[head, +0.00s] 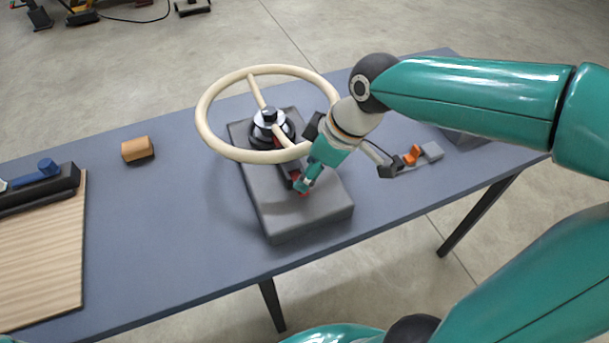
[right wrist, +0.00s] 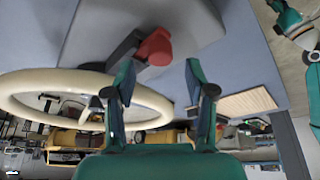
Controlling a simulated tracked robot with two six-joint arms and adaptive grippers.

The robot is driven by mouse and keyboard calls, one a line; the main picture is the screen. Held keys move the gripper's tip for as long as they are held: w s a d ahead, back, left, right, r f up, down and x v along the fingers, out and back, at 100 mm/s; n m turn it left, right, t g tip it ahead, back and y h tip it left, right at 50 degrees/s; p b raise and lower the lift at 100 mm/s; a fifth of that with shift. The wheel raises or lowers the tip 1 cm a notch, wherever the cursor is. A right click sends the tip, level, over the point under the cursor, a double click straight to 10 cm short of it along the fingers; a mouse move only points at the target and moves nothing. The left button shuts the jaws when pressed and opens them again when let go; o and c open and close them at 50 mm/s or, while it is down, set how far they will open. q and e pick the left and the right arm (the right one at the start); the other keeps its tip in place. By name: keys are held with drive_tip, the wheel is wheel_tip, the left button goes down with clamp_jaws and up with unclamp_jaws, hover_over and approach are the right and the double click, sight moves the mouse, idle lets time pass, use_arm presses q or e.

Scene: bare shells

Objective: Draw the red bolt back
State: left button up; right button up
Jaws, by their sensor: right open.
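The red bolt knob (right wrist: 155,47) sits on a dark arm on the grey block (head: 295,205). In the head view only bits of red show beside my right gripper (head: 305,180), which hides most of it. My right gripper is open, pointing down at the block's front part. In the right wrist view its fingers (right wrist: 160,85) stand apart, with the red knob just beyond the fingertips, between their lines. I cannot tell whether they touch it. Part of what seems my left gripper (right wrist: 285,18) shows at the right wrist view's top right corner; its jaws are unclear.
A cream handwheel (head: 203,125) on a dark hub rises over the block, close to my right gripper. A wooden board (head: 45,265) is at far left. A small orange-and-grey fitting (head: 412,155) lies right. The table (head: 190,255) is clear in front.

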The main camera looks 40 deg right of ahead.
drive_tip(key=shift+x, duration=1.55)
clamp_jaws()
